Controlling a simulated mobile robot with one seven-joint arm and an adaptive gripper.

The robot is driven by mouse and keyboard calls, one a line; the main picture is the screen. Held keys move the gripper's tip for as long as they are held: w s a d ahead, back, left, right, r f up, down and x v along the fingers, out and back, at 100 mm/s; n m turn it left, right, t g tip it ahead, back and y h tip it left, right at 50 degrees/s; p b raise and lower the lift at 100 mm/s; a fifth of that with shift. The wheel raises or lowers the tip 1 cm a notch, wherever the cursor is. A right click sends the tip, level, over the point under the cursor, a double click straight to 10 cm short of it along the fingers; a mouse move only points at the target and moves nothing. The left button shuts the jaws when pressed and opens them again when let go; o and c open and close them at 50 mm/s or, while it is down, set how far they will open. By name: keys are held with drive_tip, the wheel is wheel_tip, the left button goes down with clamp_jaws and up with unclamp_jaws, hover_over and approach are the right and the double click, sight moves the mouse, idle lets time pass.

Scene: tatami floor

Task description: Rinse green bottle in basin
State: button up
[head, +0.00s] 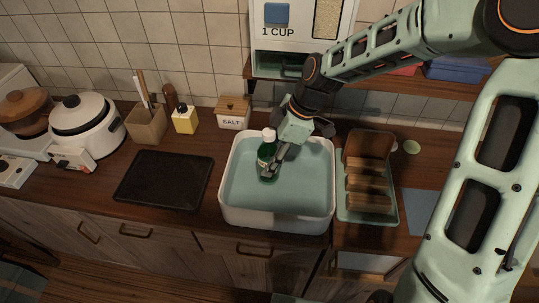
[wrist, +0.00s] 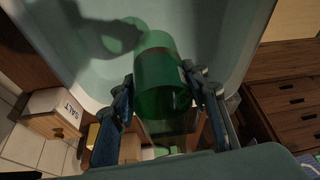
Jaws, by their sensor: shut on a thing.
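A green bottle (head: 267,150) with a whitish cap stands about upright inside the white basin (head: 228,190). The basin holds pale blue-green water (head: 300,185), and the bottle's lower end is at or in it. My gripper (head: 273,168) reaches down into the basin from the back right and is shut on the bottle. In the wrist view the green bottle (wrist: 160,82) sits between my two fingers, one on each side. The contact of the bottle's base with the basin floor cannot be told.
A dark board (head: 165,180) lies to the left. A salt box (head: 233,113) and yellow bottle (head: 184,121) stand behind left. A dispenser and shelf (head: 420,88) overhang the back.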

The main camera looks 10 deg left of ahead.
sight(278, 171)
drive_tip(key=shift+f+b, duration=1.65)
drive_tip(key=shift+f, duration=1.05)
drive_tip(key=shift+d, duration=0.1)
drive_tip(key=shift+d+p, duration=0.5)
drive_tip(key=shift+d, duration=0.65)
drive_tip(key=shift+s+a+b, duration=0.1)
drive_tip(key=shift+a+b, duration=0.5)
drive_tip(key=shift+a, duration=1.9)
drive_tip(key=shift+d+p, duration=0.95)
drive_tip(key=shift+d, duration=1.6)
drive_tip(key=shift+a, duration=0.1)
